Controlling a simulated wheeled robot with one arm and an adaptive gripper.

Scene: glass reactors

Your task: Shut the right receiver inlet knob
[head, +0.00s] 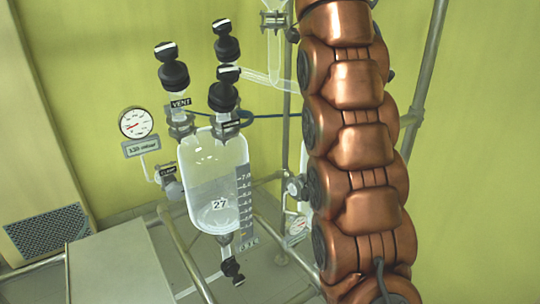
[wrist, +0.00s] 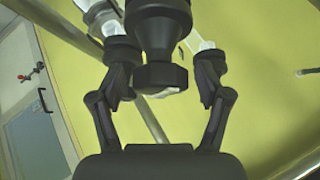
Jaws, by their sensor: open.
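In the wrist view my gripper (wrist: 166,62) is open, with one finger on each side of a black knob (wrist: 160,76) with a faceted end. I cannot tell whether either finger touches it. No label shows on this knob, so the view alone does not confirm which one it is. In the head view my copper-coloured arm covers the right receiver's place, and only a sliver of glass and a fitting (head: 295,187) show at its left edge. My gripper and the right inlet knob are not visible there.
The glass receiver marked 27 (head: 205,165) stands left of my arm, holding liquid. Black knobs (head: 222,96) rise above it, one by a VENT label. A pressure gauge (head: 136,123) hangs at left. Metal frame rods (head: 425,80) surround the glassware. A grey box (head: 112,262) stands front left.

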